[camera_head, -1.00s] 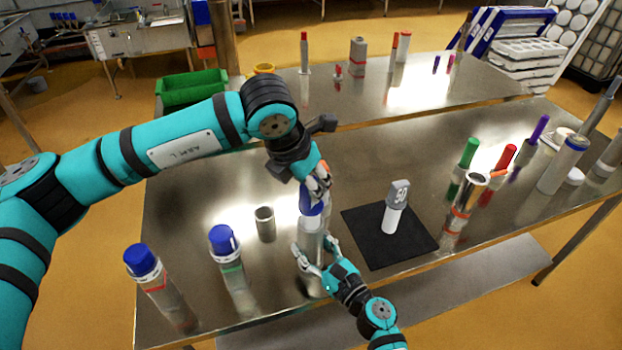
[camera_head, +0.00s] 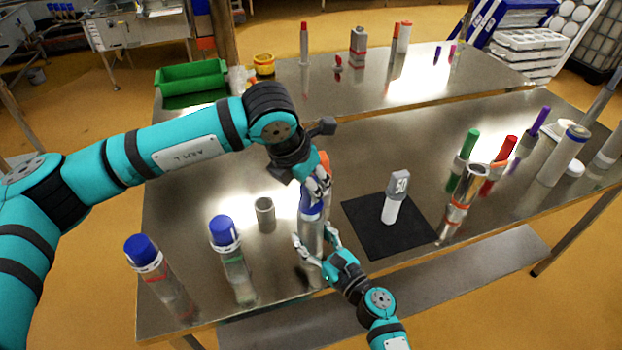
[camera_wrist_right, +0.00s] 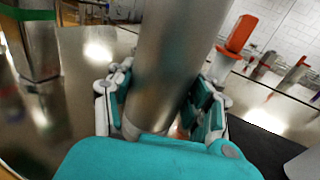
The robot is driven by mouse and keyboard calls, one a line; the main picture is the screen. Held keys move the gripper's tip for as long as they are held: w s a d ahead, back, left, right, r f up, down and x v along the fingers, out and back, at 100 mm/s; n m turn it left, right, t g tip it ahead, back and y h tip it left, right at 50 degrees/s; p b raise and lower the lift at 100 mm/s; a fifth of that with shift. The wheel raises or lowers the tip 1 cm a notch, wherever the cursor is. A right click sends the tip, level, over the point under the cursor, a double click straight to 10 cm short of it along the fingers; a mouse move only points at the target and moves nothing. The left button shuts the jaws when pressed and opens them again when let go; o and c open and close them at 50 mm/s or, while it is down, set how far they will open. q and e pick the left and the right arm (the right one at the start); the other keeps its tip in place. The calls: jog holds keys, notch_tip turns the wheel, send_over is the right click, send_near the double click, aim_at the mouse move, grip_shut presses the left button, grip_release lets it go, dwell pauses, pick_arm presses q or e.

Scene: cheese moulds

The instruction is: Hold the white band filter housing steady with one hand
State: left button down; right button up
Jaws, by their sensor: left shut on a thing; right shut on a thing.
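The held filter housing (camera_head: 311,238) is an upright steel cylinder with a blue cap (camera_head: 311,212), standing at the front middle of the steel table. My right gripper (camera_head: 314,247) is shut around its body from the front. The right wrist view shows the steel body (camera_wrist_right: 172,70) between the fingers. My left gripper (camera_head: 317,190) comes from above and is shut on the blue cap. The fingers hide part of the housing, and I cannot make out its band colour clearly.
Two more blue-capped housings stand to the left, one with a red band (camera_head: 165,285) and one with a green band (camera_head: 236,270). A small steel cup (camera_head: 265,214) is close by. A black mat (camera_head: 365,228) carries a grey-topped "50" piece (camera_head: 396,188). Markers stand further right.

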pick_arm(q)
jog(key=shift+f, duration=0.75)
jog(key=c, duration=1)
grip_release()
jog(key=shift+c, duration=0.2)
jog(key=v, duration=1.2)
pick_arm(e)
jog(key=o, duration=1.5)
